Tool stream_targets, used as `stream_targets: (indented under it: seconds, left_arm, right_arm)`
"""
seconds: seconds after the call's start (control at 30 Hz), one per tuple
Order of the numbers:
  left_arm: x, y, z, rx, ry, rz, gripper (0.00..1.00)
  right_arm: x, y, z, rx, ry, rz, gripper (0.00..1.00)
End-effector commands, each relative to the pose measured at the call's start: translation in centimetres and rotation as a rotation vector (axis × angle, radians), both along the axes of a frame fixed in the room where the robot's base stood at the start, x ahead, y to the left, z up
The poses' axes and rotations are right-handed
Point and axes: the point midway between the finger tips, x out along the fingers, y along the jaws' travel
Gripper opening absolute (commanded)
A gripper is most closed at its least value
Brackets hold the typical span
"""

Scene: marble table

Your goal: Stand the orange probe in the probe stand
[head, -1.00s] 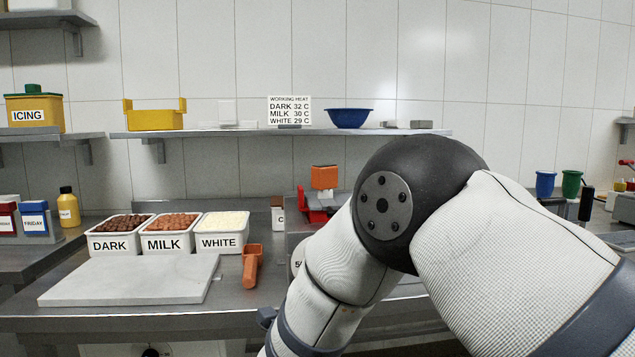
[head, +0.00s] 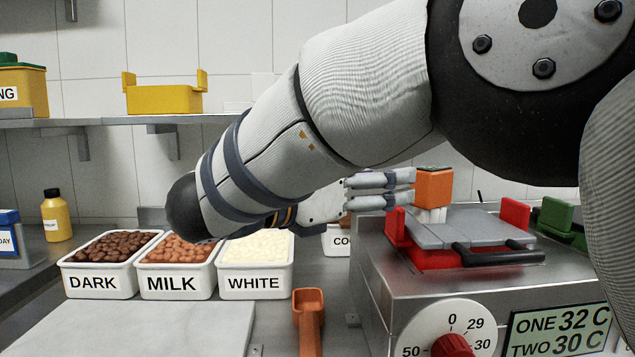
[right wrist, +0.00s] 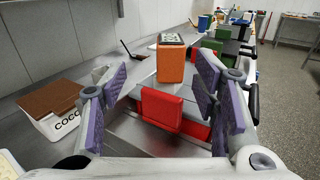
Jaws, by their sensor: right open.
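The orange block, which looks like the orange probe (head: 434,188), stands upright on a pale base on top of the steel machine. In the right wrist view the probe (right wrist: 171,64) shows a dark panel on its top. My right gripper (head: 412,188) is open, with its fingers pointing at the probe from the left; whether they touch it is unclear. In the right wrist view the gripper's purple pads (right wrist: 162,85) are spread, with the probe ahead between them. An orange holder-like piece (head: 308,318) lies on the counter, possibly the probe stand. My left gripper is out of view.
The steel machine (head: 375,285) has a grey lid with a black handle (head: 497,255) and red blocks (head: 514,213). Tubs of dark, milk and white chocolate (head: 255,282) stand left. A marble slab (head: 130,325) lies in front. A cocoa tub (right wrist: 60,122) is left of the gripper.

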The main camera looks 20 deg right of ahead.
Motion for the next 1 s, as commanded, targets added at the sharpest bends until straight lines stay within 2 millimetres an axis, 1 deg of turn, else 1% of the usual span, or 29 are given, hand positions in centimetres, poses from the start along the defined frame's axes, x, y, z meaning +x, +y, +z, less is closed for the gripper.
stream_targets:
  seconds: [0.03,0.1,0.2,0.27,0.43,0.5,0.6,0.8,0.97,1.0]
  left_arm:
    - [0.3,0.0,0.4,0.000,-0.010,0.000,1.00]
    - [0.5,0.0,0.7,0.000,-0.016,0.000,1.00]
    - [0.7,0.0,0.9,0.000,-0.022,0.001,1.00]
    - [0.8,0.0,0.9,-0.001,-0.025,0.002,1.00]
    - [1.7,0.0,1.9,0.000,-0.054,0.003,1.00]
    - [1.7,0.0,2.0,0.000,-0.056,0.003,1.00]
    - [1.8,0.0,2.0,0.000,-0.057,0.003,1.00]
    - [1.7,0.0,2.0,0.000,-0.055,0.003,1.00]
    - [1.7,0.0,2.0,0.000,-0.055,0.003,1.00]
    - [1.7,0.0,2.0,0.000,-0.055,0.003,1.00]
  right_arm:
    - [0.2,-1.3,0.4,0.001,-0.001,-0.003,0.55]
    - [0.6,-2.8,0.4,0.000,-0.001,-0.002,0.55]
    - [1.1,-4.3,0.3,-0.001,0.000,0.000,0.55]
    - [1.2,-4.9,0.3,-0.001,0.001,-0.001,0.55]
    - [1.3,-8.1,1.0,-0.002,-0.003,-0.001,0.55]
    - [1.7,-9.2,0.7,-0.001,0.000,-0.001,0.55]
    - [2.1,-10.0,0.5,-0.002,0.003,0.002,0.55]
    - [2.1,-10.1,0.4,-0.002,0.004,0.003,0.55]
    - [2.1,-10.1,0.4,-0.003,0.003,0.002,0.19]
    - [2.1,-10.1,0.4,-0.002,0.004,0.002,0.10]
